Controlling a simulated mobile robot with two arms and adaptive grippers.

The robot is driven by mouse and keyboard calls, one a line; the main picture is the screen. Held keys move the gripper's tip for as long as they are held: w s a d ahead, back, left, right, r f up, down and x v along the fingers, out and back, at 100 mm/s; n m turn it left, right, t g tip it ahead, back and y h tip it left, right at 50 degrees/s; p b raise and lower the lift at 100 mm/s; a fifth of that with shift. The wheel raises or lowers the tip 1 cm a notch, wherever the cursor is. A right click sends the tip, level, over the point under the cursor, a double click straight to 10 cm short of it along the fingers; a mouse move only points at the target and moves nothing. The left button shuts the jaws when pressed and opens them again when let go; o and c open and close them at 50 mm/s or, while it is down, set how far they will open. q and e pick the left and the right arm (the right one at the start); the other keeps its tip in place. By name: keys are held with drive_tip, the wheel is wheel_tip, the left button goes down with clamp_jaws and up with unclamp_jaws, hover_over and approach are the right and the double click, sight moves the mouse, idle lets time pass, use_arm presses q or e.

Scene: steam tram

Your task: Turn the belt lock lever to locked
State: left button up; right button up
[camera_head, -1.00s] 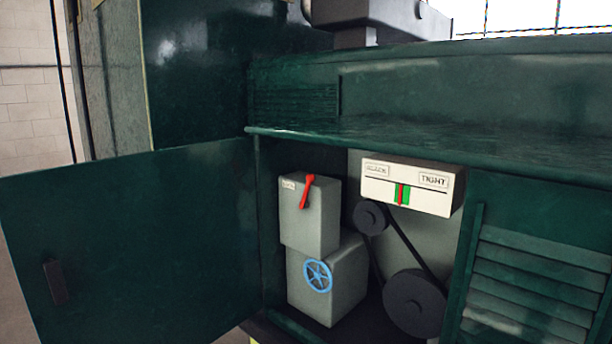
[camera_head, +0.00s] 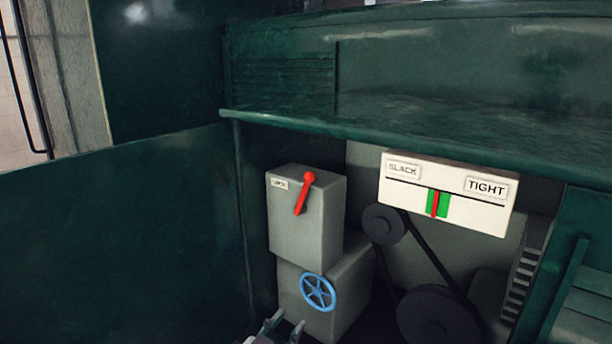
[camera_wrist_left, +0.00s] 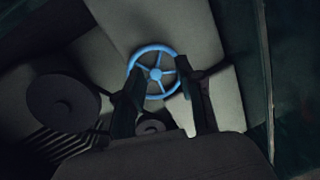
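The red belt lock lever (camera_head: 304,193) is on the front of the upper grey box (camera_head: 300,228). Its round knob is at the top and it tilts slightly, the lower end to the left. A small label (camera_head: 280,184) beside it is too small to read. My left gripper (camera_head: 284,324) shows at the bottom edge of the head view, below the blue handwheel (camera_head: 318,292). In the left wrist view its two fingers (camera_wrist_left: 165,104) are apart, with nothing between them, in front of the blue handwheel (camera_wrist_left: 152,72). The lever is not seen there. My right gripper is not in view.
A gauge (camera_head: 446,194) marked SLACK and TIGHT has its red pointer on the green band. Dark pulleys (camera_head: 436,316) with a belt stand right of the boxes. The open green door (camera_head: 110,240) is at left, and a green ledge (camera_head: 400,140) overhangs the compartment.

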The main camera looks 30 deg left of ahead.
use_arm(q)
wheel_tip(320, 180, up, 11)
drive_tip(key=a+m+t+h, duration=0.1)
drive_tip(key=a+m+t, duration=0.1)
drive_tip(key=t, duration=0.3)
drive_tip(key=m+t+h, duration=0.4)
drive_tip(key=m+h, duration=0.1)
drive_tip(key=h, duration=0.1)
approach(307, 183)
drive_tip(key=p+x, duration=0.6)
drive_tip(key=x, duration=0.4)
drive_tip(key=shift+s+a+r, duration=0.1)
drive_tip(key=shift+w+r+p, duration=0.2)
drive_tip(key=shift+w+p, duration=0.15)
drive_tip(key=shift+w, duration=0.05)
clamp_jaws()
